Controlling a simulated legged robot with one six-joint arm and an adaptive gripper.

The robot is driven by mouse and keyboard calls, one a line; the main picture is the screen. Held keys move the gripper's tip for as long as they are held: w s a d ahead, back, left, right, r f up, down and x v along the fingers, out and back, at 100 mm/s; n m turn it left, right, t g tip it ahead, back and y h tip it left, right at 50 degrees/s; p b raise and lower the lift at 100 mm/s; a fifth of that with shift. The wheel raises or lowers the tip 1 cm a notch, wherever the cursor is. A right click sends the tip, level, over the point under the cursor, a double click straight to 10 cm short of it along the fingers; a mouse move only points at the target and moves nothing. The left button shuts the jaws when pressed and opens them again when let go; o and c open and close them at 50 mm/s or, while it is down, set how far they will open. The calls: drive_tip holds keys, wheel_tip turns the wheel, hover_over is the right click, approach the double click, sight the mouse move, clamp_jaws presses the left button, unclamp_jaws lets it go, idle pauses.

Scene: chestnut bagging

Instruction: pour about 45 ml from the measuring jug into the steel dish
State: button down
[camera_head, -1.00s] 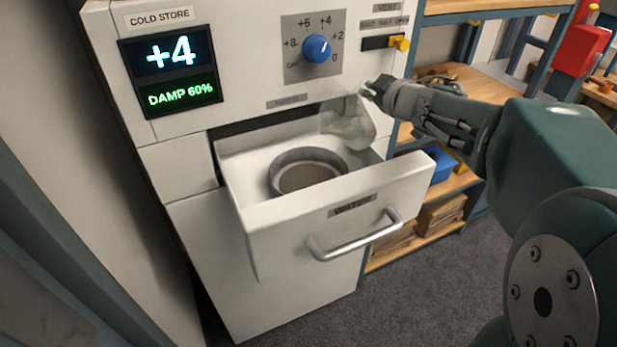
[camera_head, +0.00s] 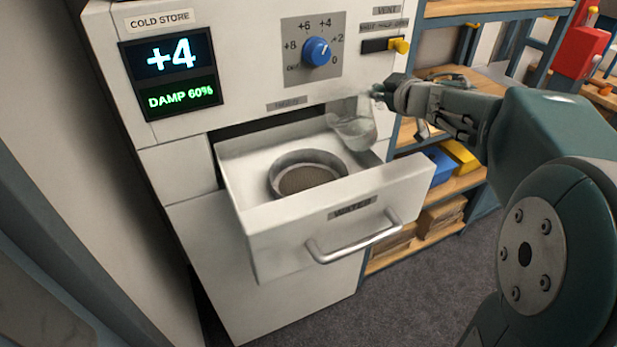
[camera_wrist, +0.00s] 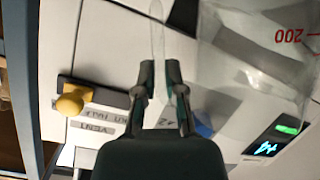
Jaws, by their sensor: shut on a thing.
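The clear measuring jug (camera_head: 355,130) hangs in the air over the back right of the open drawer, above and to the right of the steel dish. My gripper (camera_head: 380,91) is shut on its handle (camera_wrist: 158,35). In the wrist view the jug's clear wall (camera_wrist: 255,65) fills the upper right, with a red 200 mark. I cannot tell the liquid level or the exact tilt, and see no stream. The round steel dish (camera_head: 284,190) sits in the drawer with a brownish, grainy-looking bottom.
The white drawer (camera_head: 285,226) marked WATER is pulled out of the cold store cabinet, its bar handle (camera_head: 350,250) in front. Above are a blue dial (camera_head: 317,50), a display reading +4 and DAMP 60%, and a yellow vent knob (camera_head: 401,46). Shelves (camera_head: 430,222) stand to the right.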

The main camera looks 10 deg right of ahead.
drive_tip(key=shift+r, duration=0.1)
drive_tip(key=shift+w+d+r+m+y+b, duration=0.2)
drive_tip(key=shift+w+d+m+y+b, duration=0.1)
drive_tip(key=shift+w+d+m, duration=0.4)
drive_tip(key=d+f+m, duration=0.1)
drive_tip(key=w+d+f+m+g+y+b, duration=0.1)
drive_tip(key=f, duration=0.1)
drive_tip(key=shift+d+f+m+g, duration=0.1)
drive_tip(key=shift+d+m+g, duration=0.2)
drive_tip(key=shift+d, duration=0.05)
